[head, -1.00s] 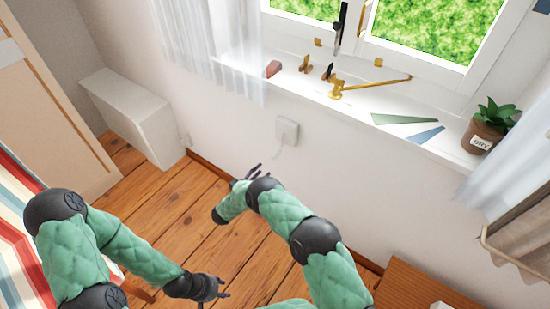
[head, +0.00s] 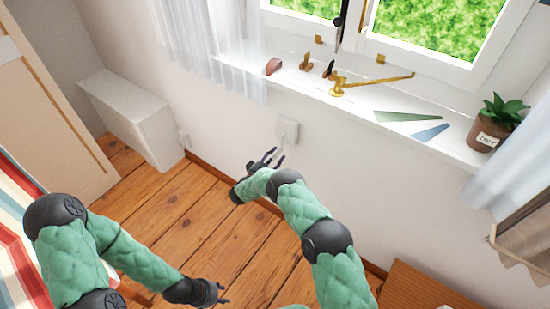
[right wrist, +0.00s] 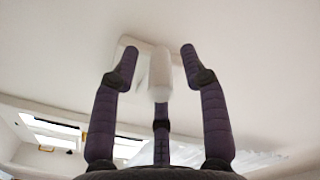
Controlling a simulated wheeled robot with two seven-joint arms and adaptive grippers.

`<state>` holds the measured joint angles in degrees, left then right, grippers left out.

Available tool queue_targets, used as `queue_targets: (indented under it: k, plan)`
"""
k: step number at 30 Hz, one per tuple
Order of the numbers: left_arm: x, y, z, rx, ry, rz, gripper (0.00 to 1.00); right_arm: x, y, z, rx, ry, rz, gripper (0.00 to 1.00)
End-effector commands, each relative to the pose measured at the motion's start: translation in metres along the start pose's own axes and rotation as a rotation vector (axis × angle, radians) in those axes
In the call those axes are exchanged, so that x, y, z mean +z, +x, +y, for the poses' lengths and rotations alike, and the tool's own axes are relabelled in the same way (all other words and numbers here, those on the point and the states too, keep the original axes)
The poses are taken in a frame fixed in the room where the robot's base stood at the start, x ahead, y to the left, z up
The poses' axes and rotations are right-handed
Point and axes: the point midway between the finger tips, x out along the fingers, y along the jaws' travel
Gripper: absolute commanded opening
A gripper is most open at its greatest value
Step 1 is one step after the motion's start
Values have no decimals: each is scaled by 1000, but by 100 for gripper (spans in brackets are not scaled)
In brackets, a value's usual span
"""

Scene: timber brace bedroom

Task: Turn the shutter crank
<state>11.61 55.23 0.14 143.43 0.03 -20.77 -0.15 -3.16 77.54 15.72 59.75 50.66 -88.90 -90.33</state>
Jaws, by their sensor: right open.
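The shutter crank is a white box (head: 288,127) on the wall below the windowsill, with a thin white arm and knob. In the right wrist view its pale knob (right wrist: 160,82) points toward me, with the box (right wrist: 128,42) behind it. My right gripper (head: 273,158) is open just below the box. In the right wrist view its fingers (right wrist: 160,68) stand spread on both sides of the knob, apart from it, with a third finger below. I cannot tell how deep the knob sits between them. My left gripper (head: 226,293) hangs low over the floor, away from the crank; its opening is unclear.
The windowsill (head: 345,108) above juts out and carries brass fittings (head: 338,88), coloured wedges and a potted plant (head: 487,130). A white cabinet (head: 140,115) stands at left. A wooden surface (head: 415,290) is at lower right. Wall around the box is clear.

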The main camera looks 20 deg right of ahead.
Motion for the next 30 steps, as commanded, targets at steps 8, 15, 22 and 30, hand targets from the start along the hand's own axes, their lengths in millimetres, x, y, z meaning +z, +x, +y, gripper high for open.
queue_targets:
  k: [8,15,22,30]
  plan:
    - [0,0,0,0,0,0,40,0,0,0,0,1,0,8]
    - [0,0,0,0,0,0,40,0,0,0,-1,-1,-1,0]
    - [0,-3,1,0,0,0,40,4,0,2,-2,-47,-1,0]
    - [0,-11,4,0,0,0,40,14,0,12,-2,-216,-3,0]
